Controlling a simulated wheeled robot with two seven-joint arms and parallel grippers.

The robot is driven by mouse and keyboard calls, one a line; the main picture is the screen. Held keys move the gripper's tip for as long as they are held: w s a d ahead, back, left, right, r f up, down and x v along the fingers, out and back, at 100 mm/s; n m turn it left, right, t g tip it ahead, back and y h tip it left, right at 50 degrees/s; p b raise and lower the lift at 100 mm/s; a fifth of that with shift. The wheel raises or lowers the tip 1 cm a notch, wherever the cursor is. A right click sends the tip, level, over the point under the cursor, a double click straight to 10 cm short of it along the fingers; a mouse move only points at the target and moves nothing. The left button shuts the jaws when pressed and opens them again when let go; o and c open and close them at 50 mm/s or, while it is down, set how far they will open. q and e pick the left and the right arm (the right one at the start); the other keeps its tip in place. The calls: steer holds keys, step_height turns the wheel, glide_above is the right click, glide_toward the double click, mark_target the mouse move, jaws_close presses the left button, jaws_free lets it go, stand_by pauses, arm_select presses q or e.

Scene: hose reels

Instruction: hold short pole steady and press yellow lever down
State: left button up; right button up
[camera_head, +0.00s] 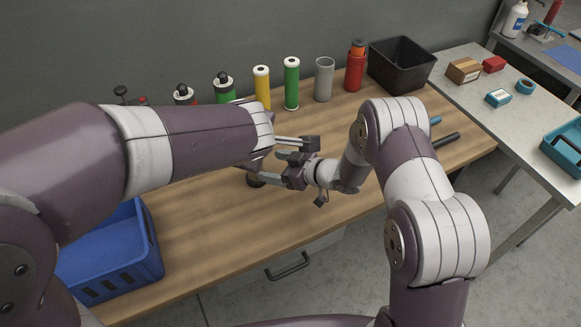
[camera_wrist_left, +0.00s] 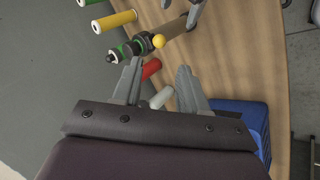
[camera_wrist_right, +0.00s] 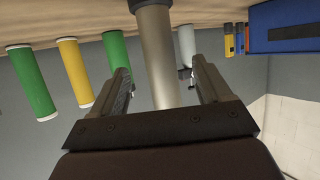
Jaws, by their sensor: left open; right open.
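The short pole (camera_wrist_right: 158,55) is a grey metal tube. In the right wrist view it passes between the spread fingers of my right gripper (camera_wrist_right: 156,74), which is open around it. In the head view my right gripper (camera_head: 274,171) is beside the dark pole base (camera_head: 256,181), and my arms hide most of the pole. The yellow lever's round knob (camera_wrist_left: 159,41) shows in the left wrist view, beside a dark fitting on the pole (camera_wrist_left: 182,24). My left gripper (camera_wrist_left: 160,66) is open, its fingertips just short of the knob. Contact cannot be told.
Upright cylinders, including a yellow one (camera_head: 262,88), a green one (camera_head: 292,84) and a grey one (camera_head: 324,79), line the table's back edge. A black bin (camera_head: 401,63) stands back right. A blue crate (camera_head: 128,250) is front left. The front middle of the table (camera_head: 215,240) is clear.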

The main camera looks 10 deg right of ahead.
steer(key=x, duration=0.7)
steer(key=shift+w+a+f, duration=0.15)
steer(key=shift+w, duration=0.05)
arm_select(q)
steer(key=shift+w, duration=0.1)
arm_select(e)
steer(key=c, duration=1.3)
arm_select(q)
jaws_close()
